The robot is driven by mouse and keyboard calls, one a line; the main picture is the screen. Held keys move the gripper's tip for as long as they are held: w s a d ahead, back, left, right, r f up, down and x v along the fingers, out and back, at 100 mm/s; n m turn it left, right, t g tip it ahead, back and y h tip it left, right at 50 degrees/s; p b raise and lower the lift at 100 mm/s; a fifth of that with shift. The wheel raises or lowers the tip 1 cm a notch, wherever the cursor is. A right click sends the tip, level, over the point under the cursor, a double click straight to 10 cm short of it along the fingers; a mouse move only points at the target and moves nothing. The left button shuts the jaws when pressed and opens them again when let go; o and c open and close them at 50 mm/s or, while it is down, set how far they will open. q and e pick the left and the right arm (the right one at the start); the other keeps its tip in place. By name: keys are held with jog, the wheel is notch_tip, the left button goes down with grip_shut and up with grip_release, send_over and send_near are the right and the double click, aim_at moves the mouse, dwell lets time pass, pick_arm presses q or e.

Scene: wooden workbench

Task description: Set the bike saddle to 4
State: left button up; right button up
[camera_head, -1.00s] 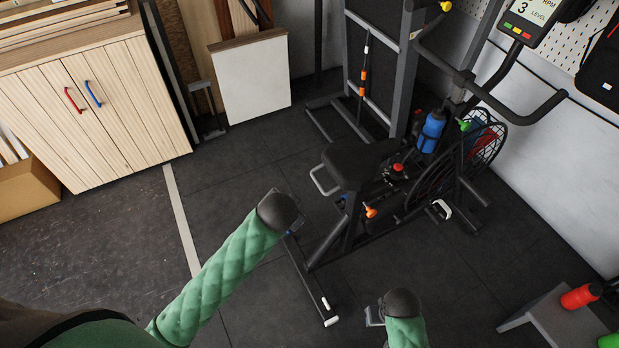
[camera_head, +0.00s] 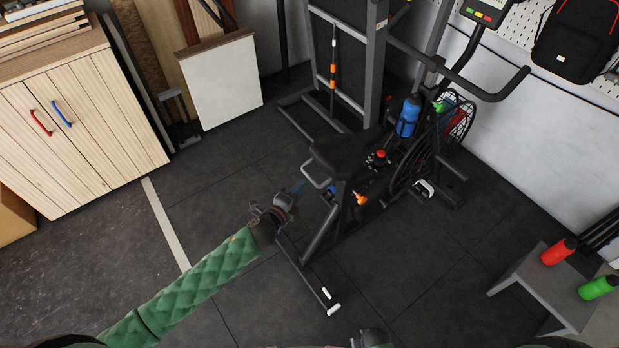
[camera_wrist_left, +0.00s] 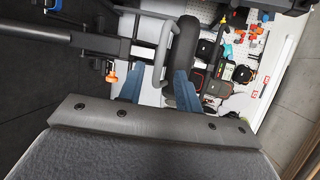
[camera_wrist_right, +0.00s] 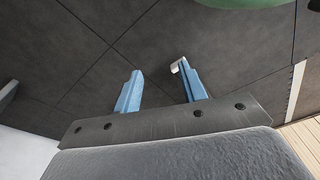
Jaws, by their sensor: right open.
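The black bike saddle (camera_head: 345,152) sits on its post on the exercise bike, with a grey loop handle (camera_head: 318,176) at its rear. An orange knob (camera_head: 360,199) is on the frame below the saddle. My left gripper (camera_head: 297,188) is just short of the loop, to its lower left. In the left wrist view its blue fingers (camera_wrist_left: 158,90) are apart, with the loop (camera_wrist_left: 163,55) and saddle (camera_wrist_left: 185,45) ahead. The orange knob (camera_wrist_left: 111,76) is left of them. My right gripper (camera_wrist_right: 160,90) is open above the dark floor. No saddle scale is readable.
A blue bottle (camera_head: 408,116) is on the bike frame, and the flywheel (camera_head: 425,155) is beyond. A grey bench (camera_head: 550,292) with red (camera_head: 558,251) and green (camera_head: 598,287) bottles stands right. A wooden cabinet (camera_head: 85,120) stands left. Floor between is clear.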

aim_at(310, 177)
pick_arm(q)
jog(key=shift+p+x, duration=1.15)
jog(key=shift+x, duration=2.6)
pick_arm(e)
jog(key=shift+s+d+f, duration=0.3)
jog(key=shift+f, duration=0.5)
jog(key=shift+s+d+f, duration=0.3)
jog(key=shift+s+f, duration=0.05)
jog(key=shift+f, duration=0.45)
jog(key=shift+s+d+f, duration=0.3)
jog(key=shift+f, duration=0.5)
pick_arm(q)
grip_shut()
pick_arm(e)
jog(key=shift+d, duration=0.1)
